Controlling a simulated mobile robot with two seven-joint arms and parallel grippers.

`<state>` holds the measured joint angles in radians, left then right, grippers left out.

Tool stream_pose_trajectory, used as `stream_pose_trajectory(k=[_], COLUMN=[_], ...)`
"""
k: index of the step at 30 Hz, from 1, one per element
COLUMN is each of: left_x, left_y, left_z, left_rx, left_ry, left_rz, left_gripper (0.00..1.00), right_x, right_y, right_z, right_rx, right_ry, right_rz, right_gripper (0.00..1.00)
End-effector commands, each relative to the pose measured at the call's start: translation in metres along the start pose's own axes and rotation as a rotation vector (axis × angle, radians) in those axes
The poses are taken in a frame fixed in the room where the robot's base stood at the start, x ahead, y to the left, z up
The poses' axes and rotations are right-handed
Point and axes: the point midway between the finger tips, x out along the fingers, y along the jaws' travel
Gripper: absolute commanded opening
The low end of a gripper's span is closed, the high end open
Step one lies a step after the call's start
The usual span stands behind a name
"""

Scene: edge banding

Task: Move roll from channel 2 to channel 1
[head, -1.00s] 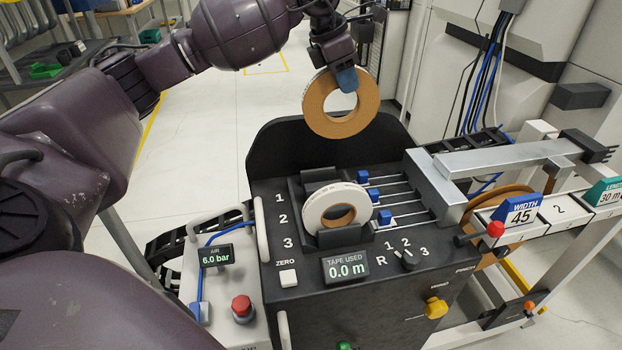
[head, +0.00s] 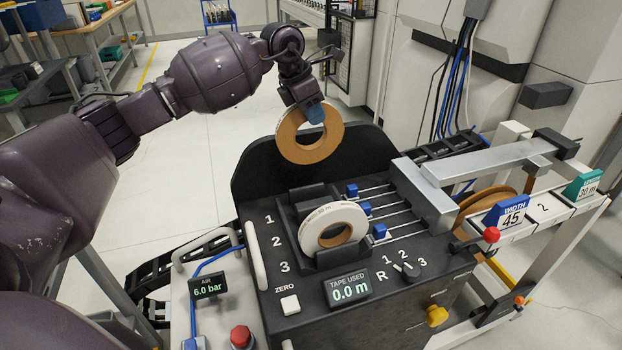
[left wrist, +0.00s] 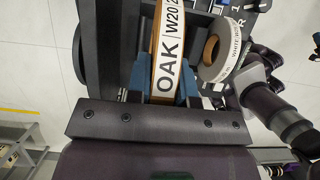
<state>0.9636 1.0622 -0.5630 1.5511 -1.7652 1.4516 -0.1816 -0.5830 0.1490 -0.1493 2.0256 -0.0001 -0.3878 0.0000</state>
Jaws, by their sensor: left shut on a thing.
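My left gripper (head: 316,112) is shut on the upper rim of a brown-sided roll (head: 293,148), holding it upright in the air above the back of the machine. In the left wrist view this roll (left wrist: 166,60) reads OAK W20 and sits between the blue fingers. A white roll (head: 350,215) stands in the front part of the black cradle (head: 343,257), nearest the 3 label; it also shows in the left wrist view (left wrist: 210,72). The cradle behind it, by labels 1 and 2, looks empty. The held roll is apart from the cradle.
A black back plate (head: 250,180) rises behind the cradle. Blue sliders (head: 366,209) on thin rods and a metal block (head: 422,192) stand to its right. A display (head: 346,288), knob (head: 412,270) and white handle (head: 256,255) are at the front and left.

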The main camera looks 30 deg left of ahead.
Motion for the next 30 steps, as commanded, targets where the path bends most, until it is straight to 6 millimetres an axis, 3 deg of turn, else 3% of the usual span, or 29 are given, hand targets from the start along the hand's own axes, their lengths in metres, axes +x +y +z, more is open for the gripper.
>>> stream_pose_trajectory(k=[6,12,23,30], left_x=[0.046,0.079,0.102,0.137], left_y=[-0.001,0.000,0.000,0.000], left_z=[-0.019,-0.032,-0.042,-0.056], left_rx=[-0.001,0.000,0.000,-0.001], left_ry=[0.001,-0.001,-0.001,-0.001], left_rz=[-0.003,-0.001,0.000,-0.002], left_gripper=[0.00,0.00,0.00,0.00], right_x=[0.001,0.002,0.004,0.005], right_y=[0.001,0.000,-0.004,-0.005], right_z=[0.000,0.000,-0.001,0.003], right_rx=[-0.004,-0.004,0.010,0.009], right_ry=[0.002,0.004,0.005,0.000], right_rz=[-0.001,-0.002,-0.002,-0.004], right_gripper=[0.43,0.43,0.43,0.43])
